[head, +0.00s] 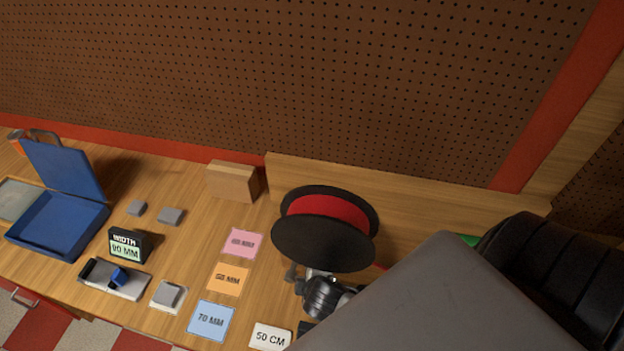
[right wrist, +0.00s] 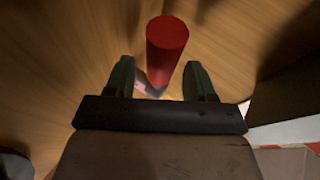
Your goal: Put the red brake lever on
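In the right wrist view a red cylindrical bar (right wrist: 167,42), which looks like the red brake lever, stands in front of my right gripper (right wrist: 157,74). The gripper's two dark green fingers are apart, one on each side of the bar's lower end, with gaps showing on both sides. A small grey and pink part (right wrist: 143,89) shows by its lower end. In the head view a black-flanged spool with a red core (head: 325,240) stands above a silver and black mechanism (head: 324,294). My right arm hides the area to their right. My left gripper is out of view.
Pink (head: 242,243), orange (head: 228,280) and blue (head: 211,320) size cards lie left of the spool. A 50 CM card (head: 269,337), a wooden block (head: 232,182), an open blue case (head: 58,225) and a 90 MM width sign (head: 126,246) are on the bench. A pegboard wall (head: 300,80) stands behind.

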